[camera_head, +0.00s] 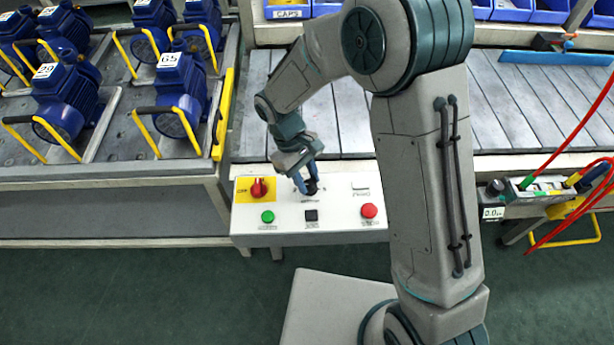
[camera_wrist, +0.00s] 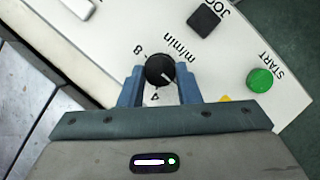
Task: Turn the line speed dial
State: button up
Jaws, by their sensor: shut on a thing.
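The line speed dial (camera_wrist: 160,70) is a round black knob with a white pointer line on the white control panel (camera_head: 335,215). In the wrist view its scale reads "m/min" with an 8 and a 4 beside it, and the pointer lies towards the lower right. My gripper (camera_wrist: 160,80) has its two blue fingers on either side of the dial and is shut on it. In the head view my gripper (camera_head: 309,188) reaches down to the panel, and the dial (camera_head: 312,188) is partly hidden by the fingers.
The panel also carries a red switch on yellow (camera_head: 259,188), a green START button (camera_head: 267,217), a black JOG button (camera_head: 311,215) and a red button (camera_head: 369,211). Blue pumps (camera_head: 65,95) stand left.

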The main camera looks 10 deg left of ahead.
jog(key=o, duration=1)
jog(key=v, duration=1.4)
jog(key=shift+f, duration=0.1)
